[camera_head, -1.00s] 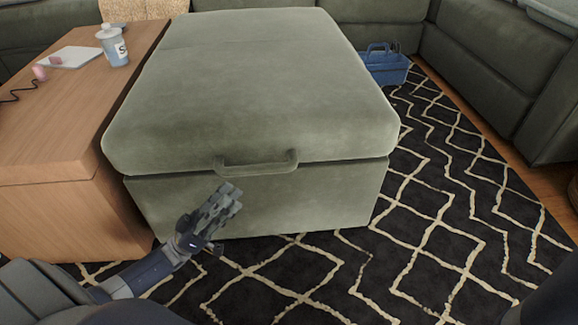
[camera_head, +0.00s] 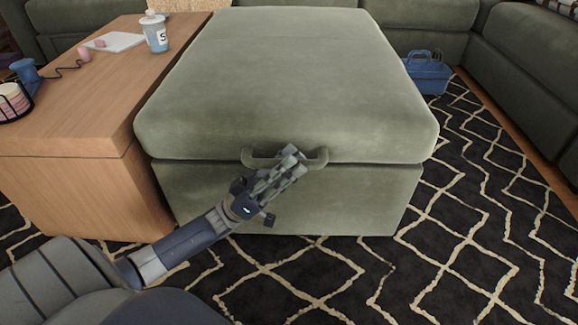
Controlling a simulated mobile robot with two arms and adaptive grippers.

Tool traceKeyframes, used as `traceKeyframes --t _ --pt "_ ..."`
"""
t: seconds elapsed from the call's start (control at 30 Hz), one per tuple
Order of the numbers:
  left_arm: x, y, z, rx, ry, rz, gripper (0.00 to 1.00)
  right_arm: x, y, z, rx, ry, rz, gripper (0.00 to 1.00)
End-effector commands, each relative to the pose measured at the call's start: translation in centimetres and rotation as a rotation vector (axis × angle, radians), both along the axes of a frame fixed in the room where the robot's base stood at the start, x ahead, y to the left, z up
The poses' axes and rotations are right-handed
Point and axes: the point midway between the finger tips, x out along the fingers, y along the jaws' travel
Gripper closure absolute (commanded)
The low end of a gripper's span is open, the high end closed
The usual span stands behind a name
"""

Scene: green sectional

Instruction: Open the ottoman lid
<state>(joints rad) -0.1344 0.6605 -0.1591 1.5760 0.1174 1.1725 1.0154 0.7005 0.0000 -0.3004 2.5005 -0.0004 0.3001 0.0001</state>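The green ottoman (camera_head: 290,195) stands in the middle of the head view. Its padded lid (camera_head: 290,85) lies flat and closed, with a thin seam along the front. A fabric loop handle (camera_head: 252,159) is on the front edge of the lid. My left gripper (camera_head: 292,160) is at the handle, its fingers overlapping the handle's middle and right part. I cannot tell whether the fingers touch it or are shut around it. My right gripper is not in view.
A blue caddy (camera_head: 427,73) sits on the patterned rug (camera_head: 480,200) at the right. Green sofas (camera_head: 530,75) line the back and right. Rug in front is clear.

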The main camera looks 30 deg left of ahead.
Motion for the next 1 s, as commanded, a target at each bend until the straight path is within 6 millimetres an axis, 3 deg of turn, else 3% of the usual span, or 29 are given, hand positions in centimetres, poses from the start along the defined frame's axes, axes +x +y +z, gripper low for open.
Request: traceKeyframes --t 0.3,0.43,0.77,1.0 --pt "0.1 -0.1 0.2 0.000 0.001 0.001 0.74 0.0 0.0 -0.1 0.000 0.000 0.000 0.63" --pt "0.1 -0.1 0.2 0.000 0.001 0.001 1.00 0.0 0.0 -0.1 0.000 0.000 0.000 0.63" --pt "0.2 -0.1 0.6 -0.003 0.005 0.001 1.00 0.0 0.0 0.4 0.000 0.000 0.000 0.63" --pt "0.9 -0.2 2.7 -0.020 0.030 0.001 1.00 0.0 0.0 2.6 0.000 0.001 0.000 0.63"
